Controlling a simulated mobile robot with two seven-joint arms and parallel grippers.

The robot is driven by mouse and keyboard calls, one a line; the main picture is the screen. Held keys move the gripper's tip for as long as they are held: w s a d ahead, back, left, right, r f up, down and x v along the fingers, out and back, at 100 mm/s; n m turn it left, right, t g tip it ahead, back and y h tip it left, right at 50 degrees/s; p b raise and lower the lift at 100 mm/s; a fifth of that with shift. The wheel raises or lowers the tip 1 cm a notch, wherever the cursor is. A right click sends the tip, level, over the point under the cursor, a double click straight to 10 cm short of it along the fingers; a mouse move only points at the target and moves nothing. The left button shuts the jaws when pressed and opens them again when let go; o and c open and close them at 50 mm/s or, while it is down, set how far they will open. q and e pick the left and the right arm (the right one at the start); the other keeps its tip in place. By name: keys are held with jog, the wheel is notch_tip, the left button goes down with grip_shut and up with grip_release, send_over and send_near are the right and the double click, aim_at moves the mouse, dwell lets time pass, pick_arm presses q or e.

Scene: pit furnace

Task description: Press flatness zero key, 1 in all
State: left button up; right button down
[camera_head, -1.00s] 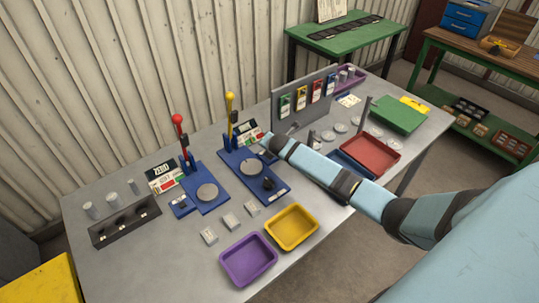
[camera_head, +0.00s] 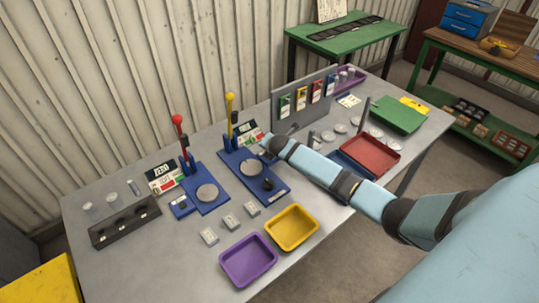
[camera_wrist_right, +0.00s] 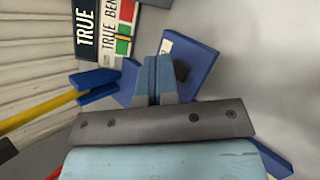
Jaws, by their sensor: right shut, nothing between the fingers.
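My right gripper (camera_head: 268,144) is shut and empty at the back right of the yellow-lever station (camera_head: 252,181). In the right wrist view its shut fingers (camera_wrist_right: 153,78) are over a blue block with a dark square key (camera_wrist_right: 182,71) beside the fingertips. I cannot tell whether they touch. The gripper mostly hides this block in the head view. Neither view shows which key is the flatness one. My left gripper is not in view.
A card reading TRUE (camera_wrist_right: 102,30) stands behind the fingers, and the yellow lever (camera_head: 229,113) rises to the left. Purple (camera_head: 248,281) and yellow (camera_head: 315,229) trays lie at the front. A grey panel with coloured tags (camera_head: 290,118) stands behind my right arm.

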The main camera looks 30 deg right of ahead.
dwell(0.7)
jog(key=shift+f, duration=0.4)
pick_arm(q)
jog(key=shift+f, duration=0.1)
pick_arm(e)
jog(key=shift+f, duration=0.4)
dwell(0.3)
jog(key=shift+r, duration=0.1)
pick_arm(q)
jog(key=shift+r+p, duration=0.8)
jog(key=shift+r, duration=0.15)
pick_arm(e)
jog(key=shift+r, duration=0.7)
pick_arm(q)
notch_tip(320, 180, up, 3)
jog(key=p, duration=0.3)
pick_arm(e)
notch_tip(320, 180, up, 3)
jog(key=shift+r, duration=1)
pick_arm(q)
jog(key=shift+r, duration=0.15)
